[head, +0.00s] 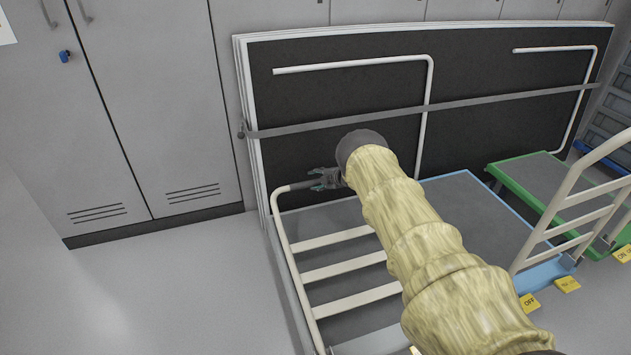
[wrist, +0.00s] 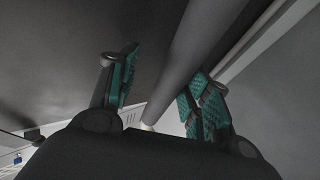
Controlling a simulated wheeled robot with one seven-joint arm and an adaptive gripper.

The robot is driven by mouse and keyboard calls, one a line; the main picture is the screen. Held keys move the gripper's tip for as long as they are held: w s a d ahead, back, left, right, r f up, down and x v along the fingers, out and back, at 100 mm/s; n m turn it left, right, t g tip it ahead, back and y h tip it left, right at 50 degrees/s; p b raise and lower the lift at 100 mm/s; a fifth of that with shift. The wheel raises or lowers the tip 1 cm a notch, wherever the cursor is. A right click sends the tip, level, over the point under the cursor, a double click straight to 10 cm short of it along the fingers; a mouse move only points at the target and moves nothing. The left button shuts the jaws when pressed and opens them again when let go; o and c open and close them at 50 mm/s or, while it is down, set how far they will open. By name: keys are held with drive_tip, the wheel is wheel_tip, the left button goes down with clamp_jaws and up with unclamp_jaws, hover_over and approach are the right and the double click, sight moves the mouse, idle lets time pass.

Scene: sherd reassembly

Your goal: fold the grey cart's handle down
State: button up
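The grey cart's cream handle (head: 280,222) has a long curved side tube and several flat rungs and stands at the left of the carts in the head view. Its top bar has a dark grey sleeve (head: 299,186). In the wrist view a grey tube (wrist: 197,45) runs between the two teal-padded fingers (wrist: 160,92). A gap shows on its left; the right finger is close to it, and I cannot tell if it touches. My arm hides part of the rungs and deck.
A blue-edged cart deck (head: 455,200) and a green cart (head: 540,182) are to the right, with another cream handle (head: 560,200) upright. Black panels (head: 330,95) with a grey strap (head: 400,112) stand behind. Grey lockers (head: 150,90) are at left. The left floor (head: 170,290) is clear.

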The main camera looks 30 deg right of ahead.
drive_tip(key=shift+s, duration=0.1)
drive_tip(key=v, duration=1.2)
idle(0.4)
